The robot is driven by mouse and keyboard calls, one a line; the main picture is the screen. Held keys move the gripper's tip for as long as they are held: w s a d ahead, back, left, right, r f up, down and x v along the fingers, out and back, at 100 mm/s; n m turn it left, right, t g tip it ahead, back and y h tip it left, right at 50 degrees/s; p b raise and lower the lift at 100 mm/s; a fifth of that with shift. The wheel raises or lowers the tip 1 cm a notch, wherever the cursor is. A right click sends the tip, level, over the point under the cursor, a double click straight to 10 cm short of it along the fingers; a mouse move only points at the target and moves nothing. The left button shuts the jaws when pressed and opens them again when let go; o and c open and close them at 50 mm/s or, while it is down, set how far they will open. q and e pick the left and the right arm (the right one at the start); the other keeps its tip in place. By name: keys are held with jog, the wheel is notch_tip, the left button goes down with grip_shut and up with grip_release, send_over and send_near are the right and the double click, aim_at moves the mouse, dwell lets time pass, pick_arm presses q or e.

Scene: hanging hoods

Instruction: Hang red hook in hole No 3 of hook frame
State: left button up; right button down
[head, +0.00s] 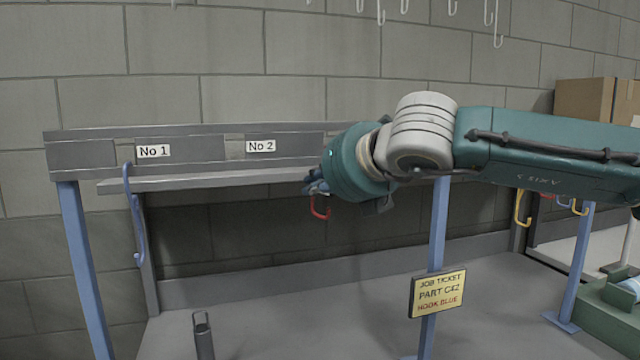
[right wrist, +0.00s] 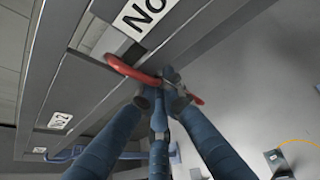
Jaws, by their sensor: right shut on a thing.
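The red hook (head: 320,212) hangs below my right gripper (head: 314,188) in the head view, at the front of the grey hook frame (head: 90,155). In the right wrist view, the blue fingers of my right gripper (right wrist: 163,95) are shut on the red hook (right wrist: 125,70). One end of the hook reaches towards the frame (right wrist: 95,80), beside a cut-off "No" label (right wrist: 143,15) whose number is out of view. I cannot tell whether the hook touches the frame. My right arm hides the No 3 place in the head view. My left gripper is out of view.
A blue hook (head: 138,225) hangs at the No 1 label (head: 153,151). The No 2 label (head: 261,146) has no hook beside it. A blue post (head: 437,225) with a job ticket (head: 438,293) stands below my arm. A yellow hook (head: 519,210) hangs at right.

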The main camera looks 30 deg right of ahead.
jog(key=shift+w+f, duration=0.1)
jog(key=shift+f, duration=0.35)
